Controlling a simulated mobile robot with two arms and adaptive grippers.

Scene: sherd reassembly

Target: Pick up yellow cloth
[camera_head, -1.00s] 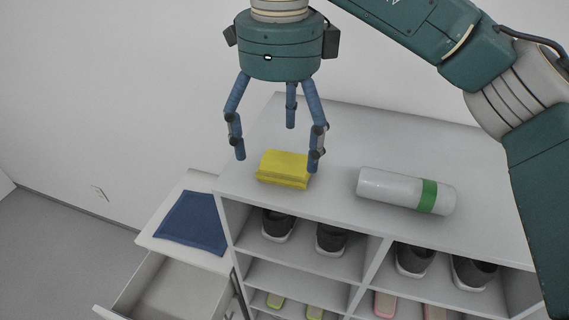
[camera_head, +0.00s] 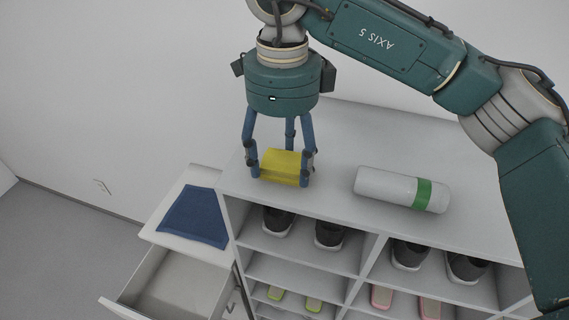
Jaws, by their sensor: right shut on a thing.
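The yellow cloth (camera_head: 281,167) is a folded block on the left part of the white shelf's top. My right gripper (camera_head: 280,176) comes down over it from above, with its blue fingers around the cloth's sides. It is shut on the cloth. One finger is at the cloth's left end, one at its right end, and one is behind, its tip hidden by the cloth. I cannot tell whether the cloth is lifted off the top. My left gripper is not in view.
A white bottle with a green band (camera_head: 402,188) lies on the shelf top (camera_head: 330,190) to the right. Shoes (camera_head: 278,220) stand in the compartments below. A blue cloth (camera_head: 195,216) lies on a lower cabinet at left, above an open, empty drawer (camera_head: 170,285).

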